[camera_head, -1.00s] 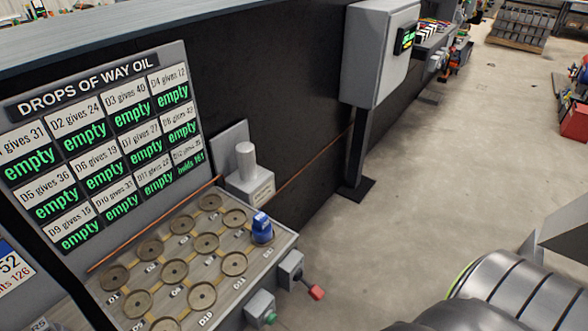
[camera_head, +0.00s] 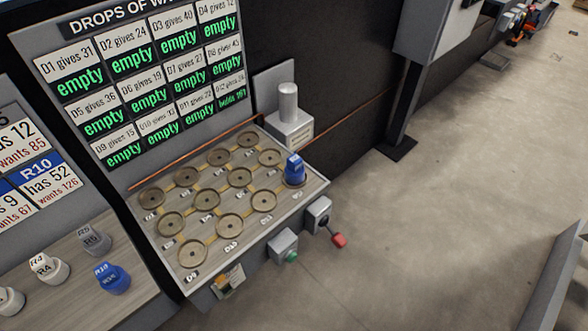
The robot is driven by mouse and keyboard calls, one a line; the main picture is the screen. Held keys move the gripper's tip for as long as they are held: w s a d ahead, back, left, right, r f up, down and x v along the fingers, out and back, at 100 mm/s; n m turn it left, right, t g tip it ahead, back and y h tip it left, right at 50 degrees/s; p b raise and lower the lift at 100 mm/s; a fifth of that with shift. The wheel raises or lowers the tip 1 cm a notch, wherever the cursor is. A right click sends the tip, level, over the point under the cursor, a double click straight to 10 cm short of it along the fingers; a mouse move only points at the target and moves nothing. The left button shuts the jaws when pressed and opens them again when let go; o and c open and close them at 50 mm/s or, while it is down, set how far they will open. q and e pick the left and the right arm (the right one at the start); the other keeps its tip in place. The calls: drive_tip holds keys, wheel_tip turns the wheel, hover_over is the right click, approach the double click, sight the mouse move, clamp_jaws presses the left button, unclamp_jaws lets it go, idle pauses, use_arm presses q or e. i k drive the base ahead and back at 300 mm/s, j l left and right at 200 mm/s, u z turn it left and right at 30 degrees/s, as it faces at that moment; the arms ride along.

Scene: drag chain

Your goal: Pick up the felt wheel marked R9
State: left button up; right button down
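No felt wheel with a readable R9 mark shows in the head view. Several small wheels stand on the wooden bench top (camera_head: 72,262) at the lower left. A white one is marked R4 (camera_head: 47,269), a grey one looks marked R5 (camera_head: 95,240), and a blue one is marked R10 (camera_head: 112,279). Another white wheel (camera_head: 8,301) is cut by the left edge and its mark is not readable. Neither of my grippers is in view.
A tray of round recesses (camera_head: 206,201) holds one blue piece (camera_head: 294,171) at its right corner. A red-handled lever (camera_head: 338,239) and a green-button box (camera_head: 284,247) stick out from its front.

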sight(295, 170)
drive_tip(key=k+l, duration=0.1)
drive_tip(key=l, duration=0.9)
drive_tip(key=k+l+z, duration=0.1)
drive_tip(key=l, duration=0.95)
